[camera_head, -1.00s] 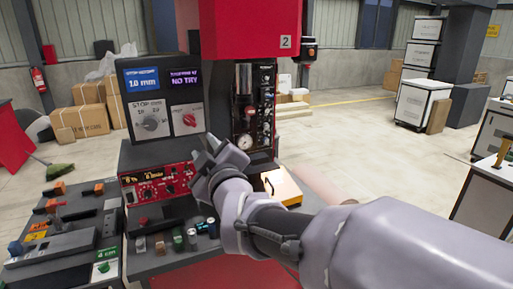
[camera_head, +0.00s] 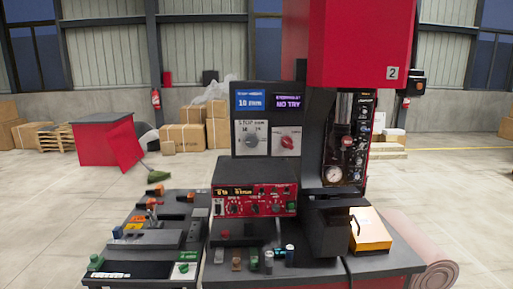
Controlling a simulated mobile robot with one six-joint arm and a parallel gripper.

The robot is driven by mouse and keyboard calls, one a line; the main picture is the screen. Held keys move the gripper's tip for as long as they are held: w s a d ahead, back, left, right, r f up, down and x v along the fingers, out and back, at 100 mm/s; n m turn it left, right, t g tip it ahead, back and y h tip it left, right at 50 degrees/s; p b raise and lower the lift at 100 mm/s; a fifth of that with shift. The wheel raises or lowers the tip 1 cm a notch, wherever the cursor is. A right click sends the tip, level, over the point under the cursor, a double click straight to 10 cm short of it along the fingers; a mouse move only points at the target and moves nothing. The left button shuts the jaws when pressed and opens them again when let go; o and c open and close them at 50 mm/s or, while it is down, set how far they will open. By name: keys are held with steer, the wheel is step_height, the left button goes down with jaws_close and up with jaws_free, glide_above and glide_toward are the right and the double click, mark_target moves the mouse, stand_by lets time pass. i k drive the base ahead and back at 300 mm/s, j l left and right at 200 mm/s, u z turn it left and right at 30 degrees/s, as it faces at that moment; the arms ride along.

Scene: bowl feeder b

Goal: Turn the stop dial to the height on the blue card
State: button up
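The blue card (camera_head: 263,101) is a lit panel at the upper left of the dark upright panel, and it appears to read 10 mm. The stop dial (camera_head: 251,140) is a round grey knob on a light plate below the card, with small numbers around it. Its exact setting is too small to read. A red knob (camera_head: 288,142) is on the plate to its right, under a purple display (camera_head: 289,101) that appears to read NO TRY. My gripper is not in view, and nothing covers the dial or the card.
A red control box (camera_head: 255,203) stands below the dial panel. Several small coloured parts line the bench front. A pressure gauge (camera_head: 333,174) and red machine head (camera_head: 359,43) are to the right. An orange-topped box (camera_head: 370,230) sits at the bench's right side.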

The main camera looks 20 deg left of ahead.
mark_target(252, 140)
steer(key=u, duration=1)
